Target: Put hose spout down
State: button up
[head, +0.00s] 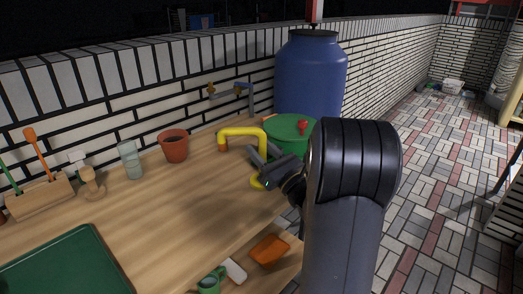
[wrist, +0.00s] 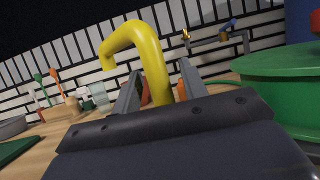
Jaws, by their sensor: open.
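The yellow hose spout (head: 243,132) stands upright at the right edge of the wooden bench, its bent top reaching left. My gripper (head: 264,156) is open around its upright part. In the wrist view the spout (wrist: 150,58) rises between the two fingers of my gripper (wrist: 158,80), with a gap visible on the right side. Whether a finger touches the spout on the left, I cannot tell. The lower part of the spout is mostly hidden by my gripper in both views.
A green round container (head: 288,128) stands just beyond my gripper, with a blue barrel (head: 312,75) behind. A terracotta pot (head: 173,147), a glass (head: 130,160) and a green tray (head: 65,265) are on the bench (head: 165,215). Its middle is clear. A brass tap (head: 212,90) is on the wall.

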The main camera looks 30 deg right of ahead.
jog(key=shift+r, duration=0.25)
jog(key=v, duration=1.2)
jog(key=shift+f, duration=0.1)
dwell(0.7)
